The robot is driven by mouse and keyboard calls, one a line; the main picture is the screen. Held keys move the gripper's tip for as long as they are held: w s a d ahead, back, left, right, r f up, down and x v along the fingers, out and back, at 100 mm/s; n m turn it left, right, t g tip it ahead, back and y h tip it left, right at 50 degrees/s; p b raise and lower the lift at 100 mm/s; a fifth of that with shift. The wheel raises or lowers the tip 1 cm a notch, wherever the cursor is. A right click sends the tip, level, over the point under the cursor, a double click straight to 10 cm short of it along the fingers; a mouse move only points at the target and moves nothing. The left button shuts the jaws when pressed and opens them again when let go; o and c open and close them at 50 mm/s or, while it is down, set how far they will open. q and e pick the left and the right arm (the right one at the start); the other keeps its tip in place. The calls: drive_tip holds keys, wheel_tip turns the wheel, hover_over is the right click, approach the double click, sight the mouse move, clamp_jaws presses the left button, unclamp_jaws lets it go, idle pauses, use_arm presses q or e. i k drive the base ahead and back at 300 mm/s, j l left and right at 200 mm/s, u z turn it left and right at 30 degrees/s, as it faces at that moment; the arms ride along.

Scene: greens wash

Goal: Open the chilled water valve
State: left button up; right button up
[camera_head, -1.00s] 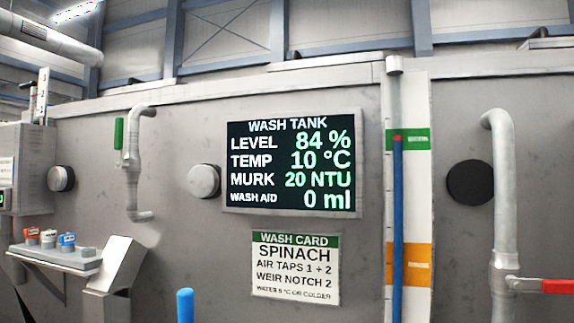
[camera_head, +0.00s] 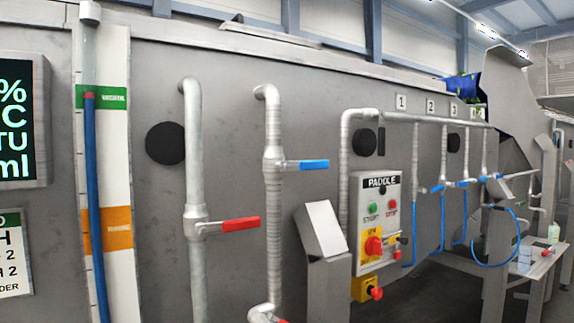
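A vertical grey pipe carries a valve with a blue lever (camera_head: 307,165), which sticks out sideways to the right, across the pipe. To its left a thicker vertical pipe carries a valve with a red lever (camera_head: 240,223), also sticking out to the right across its pipe. No label naming chilled water is readable on either pipe. Several smaller blue levers (camera_head: 462,183) sit on thin drop pipes farther right, below plates numbered 1, 2 and 3. Neither of my grippers is in view.
A grey post with a slanted top (camera_head: 325,232) stands just right of the blue-lever pipe. A PADDLE control box (camera_head: 376,222) is behind it. A level tube with green and orange bands (camera_head: 92,170) is at left. Blue hoses (camera_head: 497,262) hang at right.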

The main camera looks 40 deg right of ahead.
sight(320, 164)
drive_tip(key=l+u, duration=0.35)
drive_tip(key=u, duration=0.15)
drive_tip(key=k+l+u, duration=0.1)
drive_tip(key=l+u, duration=0.35)
drive_tip(key=k+l+u, duration=0.15)
drive_tip(key=l, duration=0.4)
drive_tip(key=k+l+u, duration=0.15)
drive_tip(key=k+l, duration=0.15)
drive_tip(key=l, duration=0.2)
drive_tip(key=k+l+u, duration=0.2)
drive_tip(key=l, duration=0.3)
drive_tip(key=k+l+u, duration=0.15)
drive_tip(key=k+l, duration=0.25)
